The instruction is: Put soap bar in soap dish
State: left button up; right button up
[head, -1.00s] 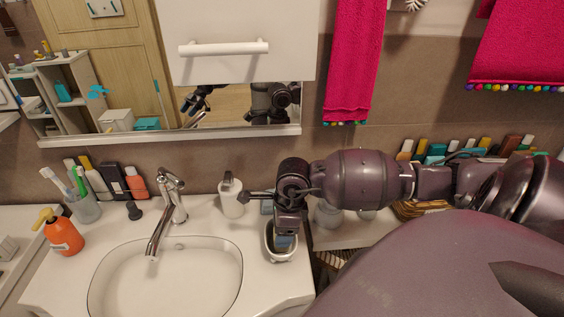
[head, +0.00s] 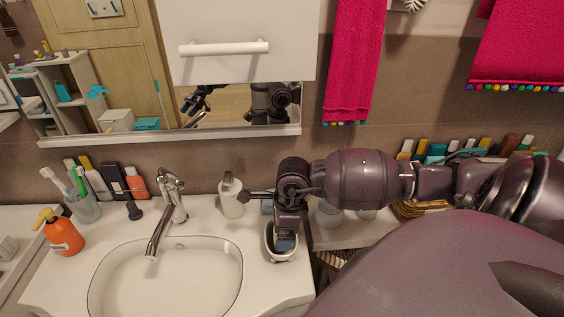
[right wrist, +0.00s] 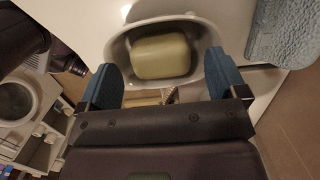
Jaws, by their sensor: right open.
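The soap bar (right wrist: 161,56) is a pale olive-green rounded block. In the right wrist view it lies inside the soap dish (right wrist: 207,35), a white oval dish with a raised rim. In the head view the soap dish (head: 282,258) stands on the right end of the sink counter, partly hidden under my right gripper. My right gripper (right wrist: 164,82) is open, its blue fingers apart on either side of the dish, with nothing between them touching the soap. It also shows in the head view (head: 284,240), just above the dish. My left gripper is not in view.
A white soap dispenser (head: 231,196) stands left of my right gripper. The faucet (head: 168,210) and sink basin (head: 165,280) lie further left. An orange bottle (head: 64,235) and a toothbrush cup (head: 84,206) stand at far left. A blue textured object (right wrist: 283,33) is at upper right.

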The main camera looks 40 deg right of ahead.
notch_tip(320, 180, up, 12)
jog(key=s+d+b, duration=0.1)
jog(key=shift+d, duration=0.2)
jog(key=shift+s+f, duration=0.1)
dwell(0.6)
